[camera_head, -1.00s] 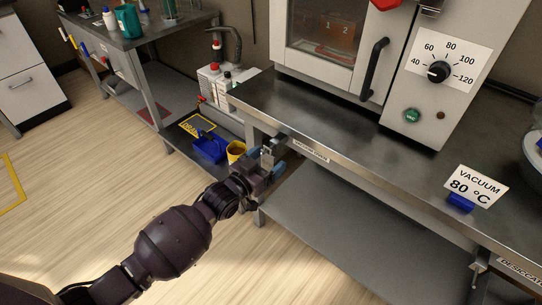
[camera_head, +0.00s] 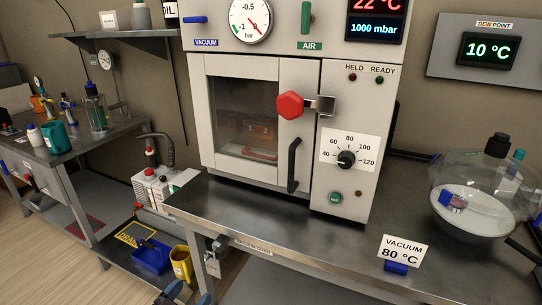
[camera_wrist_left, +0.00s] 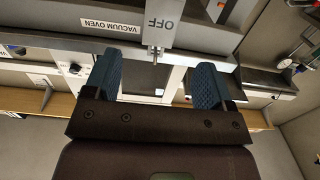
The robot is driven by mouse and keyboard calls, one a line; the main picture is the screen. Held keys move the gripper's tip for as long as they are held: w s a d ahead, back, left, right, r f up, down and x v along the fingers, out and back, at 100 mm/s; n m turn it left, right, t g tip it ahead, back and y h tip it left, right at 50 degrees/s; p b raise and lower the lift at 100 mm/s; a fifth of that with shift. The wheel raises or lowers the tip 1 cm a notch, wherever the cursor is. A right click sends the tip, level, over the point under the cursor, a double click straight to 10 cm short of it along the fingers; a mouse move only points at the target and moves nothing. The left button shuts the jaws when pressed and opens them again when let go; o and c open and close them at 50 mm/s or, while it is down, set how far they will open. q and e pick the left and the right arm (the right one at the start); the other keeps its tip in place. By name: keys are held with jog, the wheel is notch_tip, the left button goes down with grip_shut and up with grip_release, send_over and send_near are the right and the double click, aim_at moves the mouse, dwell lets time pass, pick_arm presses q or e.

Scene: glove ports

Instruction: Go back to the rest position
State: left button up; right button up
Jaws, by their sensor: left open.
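My left gripper (camera_head: 190,294) shows only as blue finger pads at the bottom edge of the head view, below the front left corner of the steel bench (camera_head: 330,249). In the left wrist view, the left gripper (camera_wrist_left: 157,84) has its two blue-padded fingers wide apart with nothing held between them. A grey plate marked OFF (camera_wrist_left: 166,27) and a small metal stem lie just beyond the fingertips. Whether they touch a finger I cannot tell. My right gripper is in neither view.
The vacuum oven (camera_head: 292,130) stands on the bench, door closed, red knob (camera_head: 290,105) at its front. A glass desiccator (camera_head: 478,200) and VACUUM 80 °C card (camera_head: 401,248) are to the right. Blue bin (camera_head: 152,257) and yellow mug (camera_head: 181,263) sit low left.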

pick_arm(q)
jog(key=s+a+r+n+g+y+p, duration=0.1)
jog(key=s+p, duration=0.4)
jog(key=s, duration=1)
jog(key=s+a+r+n+g+y+p, duration=0.1)
jog(key=s+a+r+g+y+p, duration=0.1)
jog(key=s, duration=1.3)
jog(key=a+g+y+p, duration=0.1)
jog(key=g+y+p, duration=0.1)
jog(key=y+p, duration=0.1)
jog(key=shift+s+a+n+g+p, duration=0.2)
jog(key=shift+a+n+g+p, duration=0.1)
jog(key=shift+a+n+g, duration=0.1)
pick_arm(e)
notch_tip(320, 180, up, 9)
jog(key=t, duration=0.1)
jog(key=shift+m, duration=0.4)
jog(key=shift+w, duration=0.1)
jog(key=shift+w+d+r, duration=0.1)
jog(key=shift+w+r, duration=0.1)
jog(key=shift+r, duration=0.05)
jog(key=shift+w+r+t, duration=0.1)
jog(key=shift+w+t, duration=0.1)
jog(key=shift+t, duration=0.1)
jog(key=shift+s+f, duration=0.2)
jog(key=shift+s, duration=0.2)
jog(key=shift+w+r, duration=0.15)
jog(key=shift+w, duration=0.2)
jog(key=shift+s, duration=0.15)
